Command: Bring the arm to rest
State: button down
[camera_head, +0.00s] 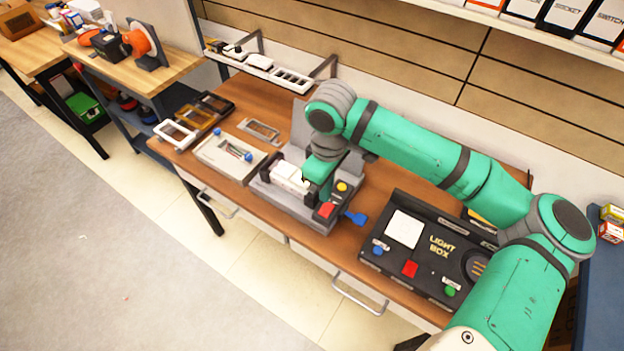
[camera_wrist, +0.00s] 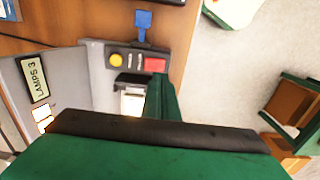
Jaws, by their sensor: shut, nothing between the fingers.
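My arm is green with grey joints and reaches from the lower right over the workbench (camera_head: 262,98) in the head view. My gripper (camera_head: 316,190) points down, shut and empty, just over a grey machine (camera_head: 276,193) with white blocks in it. I cannot tell whether the fingertips touch it. In the wrist view, my green gripper (camera_wrist: 163,100) stands beside the machine's panel, which carries a yellow button (camera_wrist: 117,60) and a red button (camera_wrist: 155,65). The gripper partly hides the panel.
A black light box (camera_head: 425,232) lies right of the machine, under my forearm. A shelf with boxes (camera_head: 556,22) hangs above.

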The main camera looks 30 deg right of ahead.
jog(key=w+a+r+n+t+y, duration=0.1)
jog(key=w+a+t+y, duration=0.15)
jog(key=w+a, duration=0.55)
jog(key=w+a+r+t+y, duration=0.1)
jog(key=w+a+t+y, duration=0.15)
jog(key=w+a, duration=0.55)
jog(key=w+a+r+m+t+y, duration=0.2)
jog(key=a+r+t, duration=0.25)
jog(key=a, duration=0.55)
jog(key=w+a+r+m+t+y, duration=0.25)
jog(key=a+t, duration=0.35)
jog(key=a, duration=0.5)
jog(key=s+d+f+m+t+h, duration=0.25)
jog(key=s+f+m+h, duration=0.6)
jog(key=s+f, duration=1.1)
jog(key=s+d+n+g, duration=0.1)
jog(key=s+d+n, duration=0.2)
jog(key=s, duration=0.8)
jog(key=s+d+n+g+h, duration=0.1)
jog(key=s+d+n, duration=0.2)
jog(key=s, duration=0.9)
jog(key=shift+d+f+n+g, duration=0.35)
jog(key=shift+f+n, duration=0.1)
jog(key=shift+n, duration=0.25)
